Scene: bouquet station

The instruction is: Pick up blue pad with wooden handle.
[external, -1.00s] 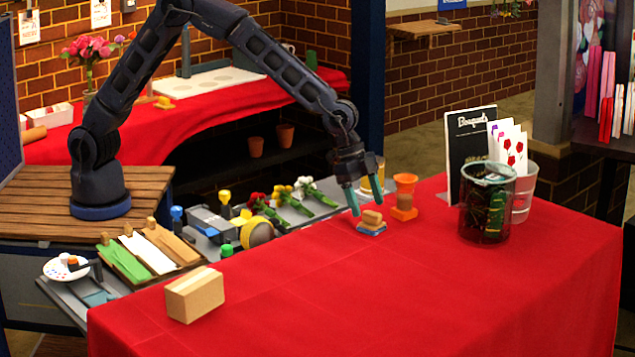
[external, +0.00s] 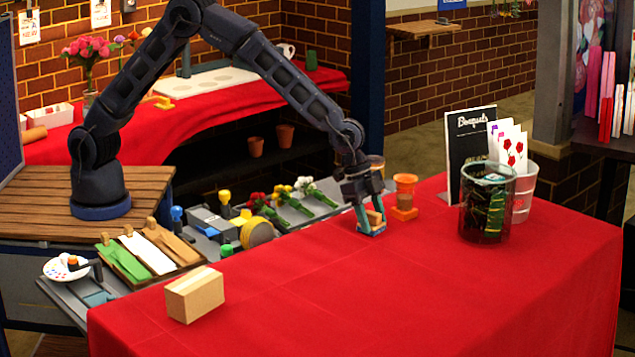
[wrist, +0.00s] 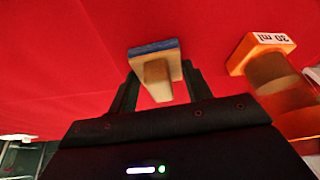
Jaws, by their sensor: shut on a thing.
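The blue pad with wooden handle (external: 372,229) stands on the red tablecloth, near the table's back edge. In the wrist view the pad (wrist: 153,48) shows a blue edge, a pale wooden body and a wooden handle. My gripper (external: 370,222) is lowered over it, with one teal finger on each side of the handle. In the wrist view my gripper (wrist: 154,92) has its dark fingers on either side of the handle, shut on it. The pad appears to rest on the cloth still.
A dark glass jar (external: 487,208) and a black sign (external: 466,140) stand farther right. A cardboard box (external: 195,294) sits front left. The table's middle is clear.

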